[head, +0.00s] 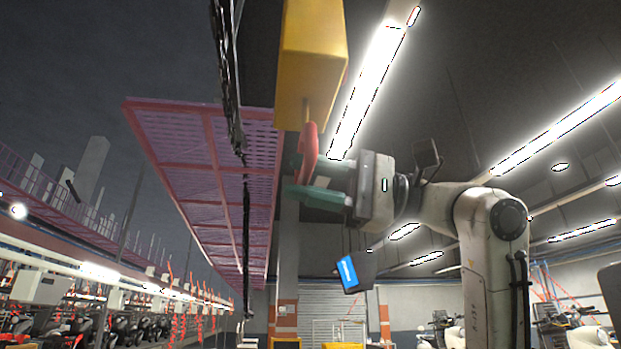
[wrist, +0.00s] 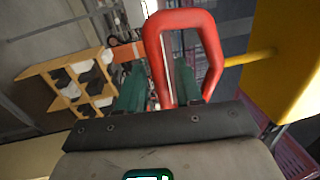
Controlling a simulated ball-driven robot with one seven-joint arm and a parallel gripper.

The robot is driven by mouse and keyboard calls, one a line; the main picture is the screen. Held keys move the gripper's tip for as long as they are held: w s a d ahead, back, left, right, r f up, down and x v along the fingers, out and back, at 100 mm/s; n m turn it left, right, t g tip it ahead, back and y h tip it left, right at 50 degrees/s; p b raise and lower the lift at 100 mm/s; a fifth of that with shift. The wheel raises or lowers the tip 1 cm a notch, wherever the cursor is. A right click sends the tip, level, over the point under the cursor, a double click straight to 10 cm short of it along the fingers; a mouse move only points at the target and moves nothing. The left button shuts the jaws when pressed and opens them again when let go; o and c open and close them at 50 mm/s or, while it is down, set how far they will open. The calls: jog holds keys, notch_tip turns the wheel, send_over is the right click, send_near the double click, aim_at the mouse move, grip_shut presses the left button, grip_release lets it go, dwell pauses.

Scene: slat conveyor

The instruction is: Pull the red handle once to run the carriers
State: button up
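The red handle (head: 308,148) is a closed loop on a short rod under the yellow box (head: 312,55) in the head view. In the wrist view the red loop (wrist: 156,62) stands upright in front of my gripper (wrist: 160,88). The left leg of the loop lies between my two green fingers, with the right finger inside the loop and the left finger outside it. Narrow gaps seem to show beside the leg, so my gripper (head: 318,182) looks open around it. Whether a finger touches the handle is hard to tell. The carriers are not clearly seen.
A pink mesh panel (head: 205,160) hangs left of the handle, with a dark vertical strip (head: 246,220) in front. A blue-screened device (head: 348,273) is below my gripper. An orange rack (wrist: 75,75) with dark and white items stands left in the wrist view.

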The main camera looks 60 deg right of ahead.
jog(key=shift+o, duration=0.5)
jog(key=shift+s, duration=0.1)
jog(key=v, duration=0.8)
jog(key=shift+s+d, duration=0.25)
jog(key=shift+s, duration=0.05)
